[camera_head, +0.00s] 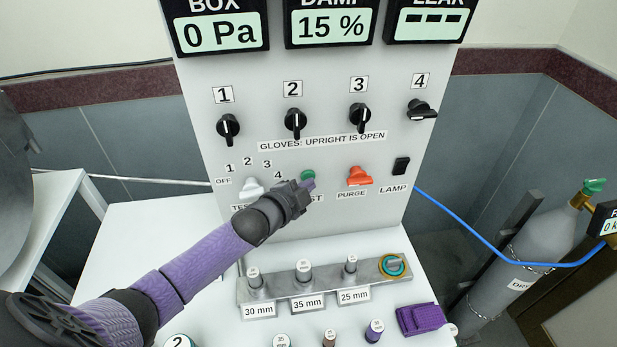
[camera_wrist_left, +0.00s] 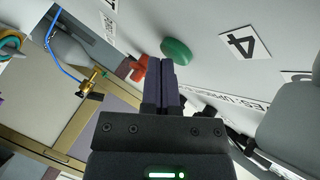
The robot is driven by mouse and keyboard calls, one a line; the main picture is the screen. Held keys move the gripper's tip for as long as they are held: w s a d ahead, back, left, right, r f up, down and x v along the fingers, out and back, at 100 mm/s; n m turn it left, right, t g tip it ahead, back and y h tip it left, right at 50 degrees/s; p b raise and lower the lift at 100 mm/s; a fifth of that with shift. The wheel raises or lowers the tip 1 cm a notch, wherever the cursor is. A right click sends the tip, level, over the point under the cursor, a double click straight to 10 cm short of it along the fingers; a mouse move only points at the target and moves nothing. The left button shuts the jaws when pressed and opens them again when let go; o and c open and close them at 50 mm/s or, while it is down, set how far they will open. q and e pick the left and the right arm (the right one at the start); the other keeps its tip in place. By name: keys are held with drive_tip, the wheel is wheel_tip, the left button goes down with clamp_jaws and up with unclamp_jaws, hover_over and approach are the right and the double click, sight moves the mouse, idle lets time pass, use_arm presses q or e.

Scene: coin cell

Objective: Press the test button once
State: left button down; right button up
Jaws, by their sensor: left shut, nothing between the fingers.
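The green test button (camera_head: 308,175) is on the upright panel, between the white selector knob (camera_head: 252,188) and the red purge handle (camera_head: 359,177). My left gripper (camera_head: 311,185) is in front of the button and partly covers it and its label. In the left wrist view the green button (camera_wrist_left: 177,50) shows just beyond the shut fingertips (camera_wrist_left: 166,64). I cannot tell whether they touch it. The fingers hold nothing. My right gripper is in neither view.
Black knobs numbered 1 to 4 (camera_head: 295,122) sit above the button. The lamp switch (camera_head: 401,166) is at the right. Below, a metal rack (camera_head: 278,286) holds several cylinders. A purple block (camera_head: 421,319) lies on the white table. A gas cylinder (camera_head: 545,235) stands at the right.

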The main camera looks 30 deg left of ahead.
use_arm(q)
drive_tip(key=shift+w+a, duration=0.15)
drive_tip(key=shift+w, duration=0.05)
idle(0.5)
drive_tip(key=shift+s+d+p, duration=0.5)
drive_tip(key=shift+s+p, duration=0.1)
drive_tip(key=shift+s, duration=0.05)
drive_tip(key=s+d+p, duration=0.1)
drive_tip(key=s, duration=0.1)
drive_tip(key=s+d+p, duration=0.2)
idle(0.3)
